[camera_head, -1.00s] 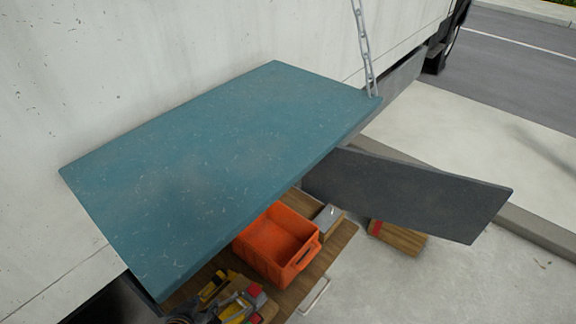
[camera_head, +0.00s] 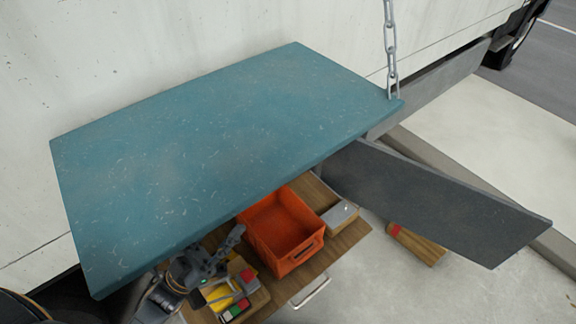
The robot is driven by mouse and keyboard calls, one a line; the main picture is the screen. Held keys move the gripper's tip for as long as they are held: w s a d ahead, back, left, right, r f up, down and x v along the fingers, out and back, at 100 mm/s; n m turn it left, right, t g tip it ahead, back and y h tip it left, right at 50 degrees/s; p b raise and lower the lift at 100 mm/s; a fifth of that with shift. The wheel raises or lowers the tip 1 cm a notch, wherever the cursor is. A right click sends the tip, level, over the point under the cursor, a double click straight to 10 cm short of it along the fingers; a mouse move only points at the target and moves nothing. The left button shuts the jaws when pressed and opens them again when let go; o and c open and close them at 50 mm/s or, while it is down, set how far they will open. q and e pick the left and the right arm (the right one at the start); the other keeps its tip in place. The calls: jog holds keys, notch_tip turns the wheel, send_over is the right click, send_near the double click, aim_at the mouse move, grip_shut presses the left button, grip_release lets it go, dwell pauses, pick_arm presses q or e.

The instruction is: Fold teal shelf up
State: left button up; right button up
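The teal shelf (camera_head: 215,150) sticks out flat from the white truck wall, lowered to about level. A metal chain (camera_head: 391,50) runs up from its far right corner. My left gripper (camera_head: 222,252) is at the lower left, just below the shelf's front edge and above the drawer's contents. It is dark and partly hidden by the shelf, and whether its fingers are apart is unclear. It does not visibly hold the shelf. My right gripper is not in view.
Below the shelf is an open wooden drawer (camera_head: 345,241) with an orange crate (camera_head: 283,228), a grey-topped block (camera_head: 340,215) and several small tools. A dark grey panel (camera_head: 440,200) juts out to the right.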

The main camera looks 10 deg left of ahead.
aim_at(268, 178)
pick_arm(q)
jog(key=w+d+r+p, duration=0.1)
jog(key=d+r, duration=0.1)
jog(key=r, duration=0.1)
jog(key=w+d+r+m+h+p, duration=0.1)
jog(key=w+d+r+p, duration=0.1)
jog(key=r, duration=0.1)
jog(key=w+d+r+g+h+p, duration=0.1)
jog(key=d+r+p, duration=0.1)
jog(key=d+r, duration=0.1)
jog(key=shift+w+r+m, duration=0.3)
jog(key=shift+r+m, duration=0.1)
jog(key=shift+r, duration=0.05)
jog(key=shift+w+d+r+p, duration=0.2)
jog(key=shift+w+d+p, duration=0.1)
grip_shut()
